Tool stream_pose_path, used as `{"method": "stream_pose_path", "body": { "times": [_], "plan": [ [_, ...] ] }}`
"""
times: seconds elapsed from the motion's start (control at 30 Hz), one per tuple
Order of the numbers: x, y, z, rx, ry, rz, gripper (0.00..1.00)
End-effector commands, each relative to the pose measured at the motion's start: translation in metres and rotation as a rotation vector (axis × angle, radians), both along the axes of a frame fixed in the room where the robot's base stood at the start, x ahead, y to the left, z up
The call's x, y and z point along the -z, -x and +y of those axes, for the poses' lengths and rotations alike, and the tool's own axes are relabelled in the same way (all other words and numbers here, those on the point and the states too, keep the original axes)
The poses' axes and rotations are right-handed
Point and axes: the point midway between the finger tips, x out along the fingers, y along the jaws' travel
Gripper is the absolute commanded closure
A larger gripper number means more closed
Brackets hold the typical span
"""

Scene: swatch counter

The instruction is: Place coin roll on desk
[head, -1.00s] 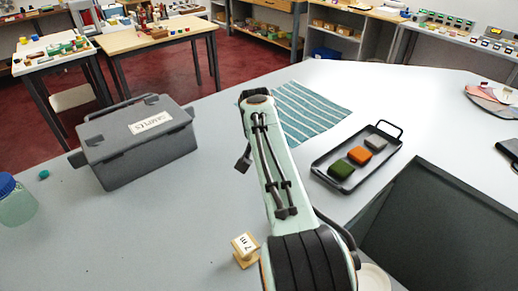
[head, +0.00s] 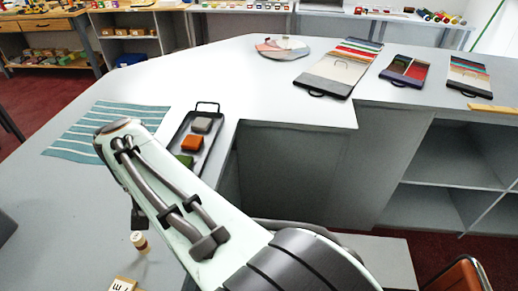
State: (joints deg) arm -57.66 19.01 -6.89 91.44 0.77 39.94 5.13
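A small pale cylinder with a reddish-brown band (head: 139,241), which may be the coin roll, appears at the lower left over the grey desk (head: 60,215). I cannot tell whether it stands on the desk. My arm crosses the lower middle and hides most of my gripper. A dark part by the arm's far end, perhaps of my gripper (head: 138,215), shows just above the cylinder. I cannot see whether its fingers are open or shut, or touch the cylinder.
A wooden block with a label (head: 123,285) is at the bottom edge. A black tray (head: 208,145) with grey, orange and green blocks lies beyond my arm, beside a striped cloth (head: 82,146). Sample boards (head: 325,87) lie on the far counter. The desk left of the cylinder is clear.

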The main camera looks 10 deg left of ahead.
Motion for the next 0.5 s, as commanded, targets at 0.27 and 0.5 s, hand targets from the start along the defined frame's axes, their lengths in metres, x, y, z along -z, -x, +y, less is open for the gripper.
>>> {"method": "stream_pose_path", "body": {
  "times": [0.27, 0.5],
  "plan": [
    [0.054, -0.078, -0.146, -0.029, -0.002, 0.004, 1.00],
    [0.099, -0.085, -0.289, -0.069, -0.007, 0.006, 1.00]
  ]
}}
